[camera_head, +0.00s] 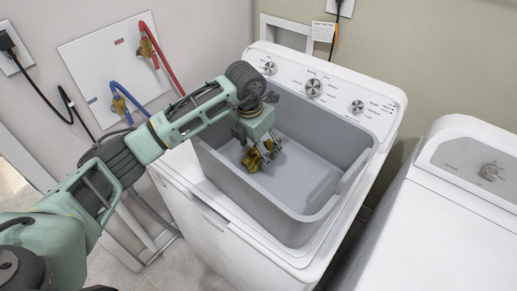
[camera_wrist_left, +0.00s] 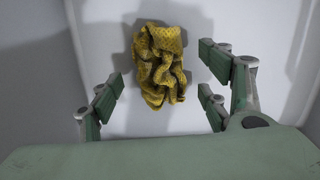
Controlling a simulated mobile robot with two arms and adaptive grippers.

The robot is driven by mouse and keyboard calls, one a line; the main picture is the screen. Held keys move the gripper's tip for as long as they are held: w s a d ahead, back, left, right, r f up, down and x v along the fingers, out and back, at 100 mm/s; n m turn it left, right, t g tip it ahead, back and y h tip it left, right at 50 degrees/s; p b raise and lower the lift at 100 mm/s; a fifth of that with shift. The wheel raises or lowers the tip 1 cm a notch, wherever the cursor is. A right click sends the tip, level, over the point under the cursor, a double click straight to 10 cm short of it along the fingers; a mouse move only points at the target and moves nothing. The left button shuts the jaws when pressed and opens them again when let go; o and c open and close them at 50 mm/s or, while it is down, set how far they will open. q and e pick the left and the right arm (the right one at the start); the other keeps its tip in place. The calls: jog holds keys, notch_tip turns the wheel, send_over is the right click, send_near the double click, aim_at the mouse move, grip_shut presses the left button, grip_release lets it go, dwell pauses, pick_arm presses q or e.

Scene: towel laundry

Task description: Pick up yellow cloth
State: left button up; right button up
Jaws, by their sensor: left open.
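The yellow cloth (camera_wrist_left: 160,62) lies crumpled on the floor of the grey bin in the left wrist view. In the head view the cloth (camera_head: 254,160) is partly hidden by my left gripper (camera_head: 262,150), which reaches down into the bin. In the left wrist view my left gripper (camera_wrist_left: 160,95) is open, with its fingers on either side of the cloth's lower part and gaps between. I cannot tell how high the fingertips are above the bin floor. My right gripper is not in view.
The grey bin (camera_head: 345,185) stands on the white washing machine (camera_head: 210,215), its walls around my gripper. A second white machine (camera_head: 450,220) stands to the right. Red and blue hoses (camera_head: 162,60) run along the wall at left. The bin's right part is empty.

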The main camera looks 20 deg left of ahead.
pick_arm(q)
jog(key=shift+w+f, duration=0.3)
jog(key=shift+f, duration=0.65)
jog(key=shift+s, duration=0.1)
jog(key=shift+c, duration=0.3)
jog(key=shift+r, duration=0.1)
jog(key=c, duration=1.2)
